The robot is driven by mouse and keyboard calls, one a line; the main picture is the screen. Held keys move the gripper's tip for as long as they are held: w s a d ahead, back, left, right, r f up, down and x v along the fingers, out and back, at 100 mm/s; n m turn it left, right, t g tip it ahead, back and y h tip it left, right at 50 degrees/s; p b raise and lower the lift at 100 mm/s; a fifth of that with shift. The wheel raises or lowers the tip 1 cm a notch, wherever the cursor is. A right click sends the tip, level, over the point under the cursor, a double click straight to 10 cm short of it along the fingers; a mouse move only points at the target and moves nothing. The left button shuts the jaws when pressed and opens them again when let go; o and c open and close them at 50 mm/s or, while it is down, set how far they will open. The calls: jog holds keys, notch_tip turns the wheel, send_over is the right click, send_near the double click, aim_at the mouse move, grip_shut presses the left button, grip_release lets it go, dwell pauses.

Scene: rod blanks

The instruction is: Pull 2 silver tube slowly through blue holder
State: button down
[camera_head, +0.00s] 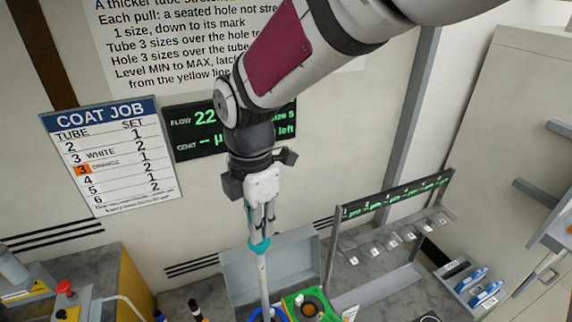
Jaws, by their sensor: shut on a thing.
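My gripper (260,246) points down in the middle of the view, with teal fingertips shut around the upper part of a thin silver tube (264,284). The tube stands roughly upright below the fingers and runs down to the bottom of the picture. A blue part (279,314), which looks like the blue holder, shows at the bottom edge around the tube's lower end. It is mostly cut off, so I cannot tell how far the tube sits in it. No second silver tube is clearly visible.
A green block (316,298) with a round dark opening stands close right of the tube. A grey open box (285,255) is behind it. A rack (395,232) with several slots stands to the right. A red button (65,287) is at far left. Wall signs hang behind.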

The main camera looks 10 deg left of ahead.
jog(key=shift+f, duration=0.85)
dwell(0.4)
jog(key=shift+f+b, duration=1.05)
jog(key=shift+f, duration=0.9)
jog(key=b, duration=0.4)
send_over(264, 291)
jog(key=shift+w+a+f, duration=0.1)
jog(key=shift+w+f, duration=0.05)
jog(key=shift+f, duration=1.2)
jog(key=shift+w+a+f, duration=0.1)
jog(key=shift+w+f, duration=0.05)
jog(key=shift+f, duration=1.2)
jog(key=shift+w+f, duration=0.15)
jog(key=shift+f, duration=1.2)
jog(key=shift+f+b, duration=0.6)
jog(key=shift+f, duration=0.75)
jog(key=shift+f+b, duration=2.25)
jog(key=shift+f, duration=1.4)
